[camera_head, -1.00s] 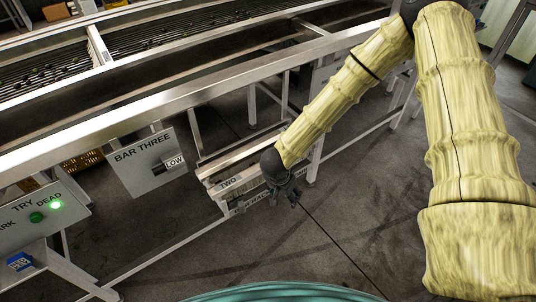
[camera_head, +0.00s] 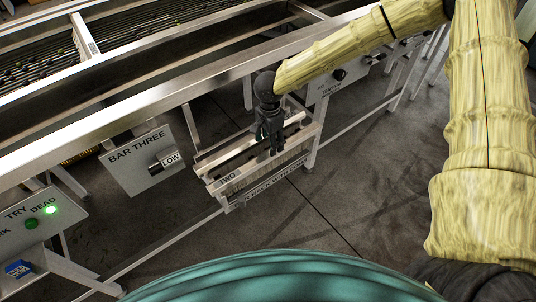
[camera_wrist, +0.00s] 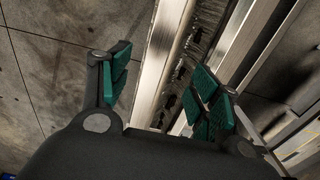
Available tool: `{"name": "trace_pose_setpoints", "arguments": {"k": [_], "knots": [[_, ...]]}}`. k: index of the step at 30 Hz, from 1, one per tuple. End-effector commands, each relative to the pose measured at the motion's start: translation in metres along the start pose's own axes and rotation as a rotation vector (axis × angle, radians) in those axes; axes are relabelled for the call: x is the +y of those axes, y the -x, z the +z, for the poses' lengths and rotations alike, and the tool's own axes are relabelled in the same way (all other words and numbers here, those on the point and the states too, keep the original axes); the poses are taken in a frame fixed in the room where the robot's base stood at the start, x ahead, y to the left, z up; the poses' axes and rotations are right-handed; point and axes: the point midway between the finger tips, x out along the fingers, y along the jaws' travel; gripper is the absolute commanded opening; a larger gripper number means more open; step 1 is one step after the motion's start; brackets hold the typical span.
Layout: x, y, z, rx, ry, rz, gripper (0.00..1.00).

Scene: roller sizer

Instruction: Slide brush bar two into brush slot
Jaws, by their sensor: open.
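The brush bar marked TWO (camera_head: 229,178) lies in a low rack (camera_head: 262,191) under the machine's long front rail. The rack front carries lettering that is partly hard to read. My gripper (camera_head: 271,146) points down over the rack, toward the right part of the bars. In the wrist view, my gripper (camera_wrist: 160,90) has its green-padded fingers spread wide, with a pale metal strip (camera_wrist: 163,62) and a dark bristly strip (camera_wrist: 184,72) between them. Nothing is held. Whether the fingertips touch the bar cannot be told. I cannot pick out the brush slot with certainty.
A BAR THREE panel (camera_head: 140,158) with a knob set by LOW hangs left of the rack. A TRY panel (camera_head: 32,222) with a lit green lamp stands at lower left. The machine's metal rail (camera_head: 150,98) runs above the rack. The floor in front is clear.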

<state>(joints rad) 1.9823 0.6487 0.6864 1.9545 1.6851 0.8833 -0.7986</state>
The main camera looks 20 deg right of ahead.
Motion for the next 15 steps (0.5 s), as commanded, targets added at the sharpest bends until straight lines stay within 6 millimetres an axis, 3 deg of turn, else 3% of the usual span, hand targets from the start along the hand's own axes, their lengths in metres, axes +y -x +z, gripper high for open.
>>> {"name": "trace_pose_setpoints", "arguments": {"k": [8,15], "knots": [[0.000,-0.019,0.002,0.000,0.003,0.001,0.62],[-0.001,-0.048,0.004,0.000,0.005,0.002,0.62]]}}
